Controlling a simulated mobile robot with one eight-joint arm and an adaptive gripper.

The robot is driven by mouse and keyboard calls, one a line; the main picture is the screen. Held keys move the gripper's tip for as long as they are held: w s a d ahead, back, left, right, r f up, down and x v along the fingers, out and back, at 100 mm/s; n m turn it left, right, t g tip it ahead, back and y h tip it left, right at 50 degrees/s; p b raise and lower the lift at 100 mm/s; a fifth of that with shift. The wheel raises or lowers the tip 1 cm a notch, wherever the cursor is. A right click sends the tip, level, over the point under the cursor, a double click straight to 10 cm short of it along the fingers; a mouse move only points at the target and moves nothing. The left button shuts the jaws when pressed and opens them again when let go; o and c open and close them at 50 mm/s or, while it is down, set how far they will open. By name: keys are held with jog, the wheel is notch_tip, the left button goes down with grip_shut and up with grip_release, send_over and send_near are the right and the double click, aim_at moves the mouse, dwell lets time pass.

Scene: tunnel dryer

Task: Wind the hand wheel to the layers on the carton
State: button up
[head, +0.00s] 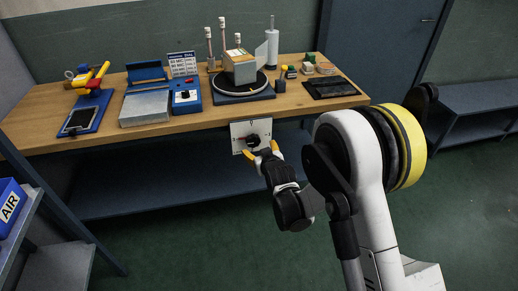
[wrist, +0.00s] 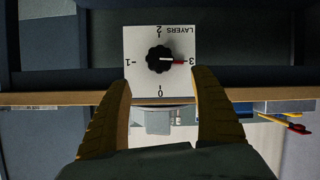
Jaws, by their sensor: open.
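The hand wheel is a black lobed knob (wrist: 160,59) on a white plate marked LAYERS (wrist: 140,40), fixed under the bench's front edge. In the wrist view the plate appears upside down, and the knob's red pointer points at 3. The plate also shows in the head view (head: 237,132). My gripper (head: 262,150) is open in front of the plate. In the wrist view its yellow fingers (wrist: 161,80) stand apart, below the knob and to either side, apparently not gripping it. The carton (head: 239,70) sits on the black turntable (head: 262,91); its markings are too small to read.
The wooden bench (head: 60,135) also carries a blue device (head: 186,97), a tool on a blue board (head: 85,115), a sign (head: 183,63), a roll on a spindle (head: 272,48) and a dark tray (head: 330,87). A blue shelf (head: 150,190) lies below. The floor in front is clear.

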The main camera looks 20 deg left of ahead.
aim_at(254, 142)
jog(key=x, duration=1)
jog(key=shift+w+f, duration=0.15)
jog(key=shift+f, duration=0.25)
jog(key=shift+w+a+f, duration=0.15)
jog(key=shift+w+a, duration=0.25)
jog(key=shift+w, duration=0.15)
jog(key=c, duration=1.2)
